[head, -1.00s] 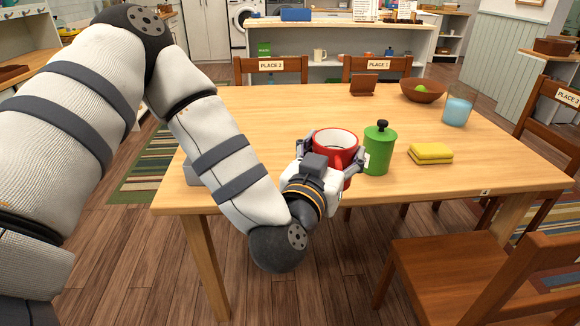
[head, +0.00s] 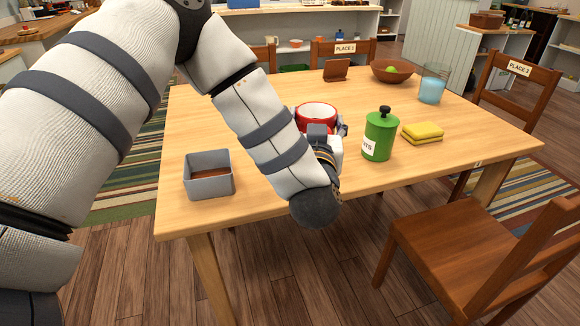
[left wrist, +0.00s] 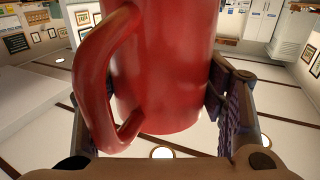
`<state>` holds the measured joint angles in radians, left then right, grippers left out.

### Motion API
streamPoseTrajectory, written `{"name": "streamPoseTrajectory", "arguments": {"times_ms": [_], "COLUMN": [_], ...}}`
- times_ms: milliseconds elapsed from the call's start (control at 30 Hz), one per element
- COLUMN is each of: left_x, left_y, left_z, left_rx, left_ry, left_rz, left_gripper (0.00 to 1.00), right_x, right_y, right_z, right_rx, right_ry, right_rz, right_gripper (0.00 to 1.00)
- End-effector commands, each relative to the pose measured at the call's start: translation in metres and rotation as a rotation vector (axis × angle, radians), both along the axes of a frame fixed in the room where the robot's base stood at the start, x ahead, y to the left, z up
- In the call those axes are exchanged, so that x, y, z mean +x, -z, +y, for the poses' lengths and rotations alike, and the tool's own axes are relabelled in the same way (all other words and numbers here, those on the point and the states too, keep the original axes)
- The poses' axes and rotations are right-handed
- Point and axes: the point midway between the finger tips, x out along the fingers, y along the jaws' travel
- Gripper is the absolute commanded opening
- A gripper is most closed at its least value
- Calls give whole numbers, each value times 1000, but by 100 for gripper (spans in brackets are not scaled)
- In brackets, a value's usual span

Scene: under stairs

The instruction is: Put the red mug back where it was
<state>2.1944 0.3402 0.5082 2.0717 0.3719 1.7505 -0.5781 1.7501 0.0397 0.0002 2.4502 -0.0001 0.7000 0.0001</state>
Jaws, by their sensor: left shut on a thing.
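The red mug (head: 316,122) is in the grasp of my left gripper (head: 322,134), over the near middle of the wooden table (head: 250,120). Its pale open rim faces up in the head view. I cannot tell whether its base touches the table. In the left wrist view the mug (left wrist: 168,75) fills the middle between the fingers (left wrist: 150,112), with its handle (left wrist: 95,85) towards the left. The gripper hides the mug's lower part in the head view. My right gripper is not in view.
A green canister (head: 379,138) stands just right of the mug, with a yellow sponge (head: 423,131) beyond it. A grey open box (head: 209,188) sits at the near left. A brown bowl (head: 392,74), a blue-filled glass (head: 432,90) and a brown stand (head: 336,71) are farther back.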

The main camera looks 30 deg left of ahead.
Motion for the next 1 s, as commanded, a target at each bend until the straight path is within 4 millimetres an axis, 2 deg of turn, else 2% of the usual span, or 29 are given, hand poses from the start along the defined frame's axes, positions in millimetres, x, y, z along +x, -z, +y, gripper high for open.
{"name": "streamPoseTrajectory", "arguments": {"times_ms": [233,300,400,500,667,833,1000], "left_x": [43,57,68,76,83,85,85], "left_y": [34,50,78,90,100,132,128], "left_z": [58,75,88,97,106,108,107], "left_rx": [1,2,1,3,2,1,1], "left_ry": [-11,-10,-6,-4,-4,-3,-3], "left_rz": [2,9,15,10,5,7,-3], "left_gripper": [26,26,26,26,26,26,26], "right_x": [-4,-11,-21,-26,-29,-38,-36], "right_y": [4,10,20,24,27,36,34], "right_z": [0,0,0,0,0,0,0], "right_rx": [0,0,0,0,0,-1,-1], "right_ry": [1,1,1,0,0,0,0], "right_rz": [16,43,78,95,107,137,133], "right_gripper": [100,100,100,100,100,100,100]}}
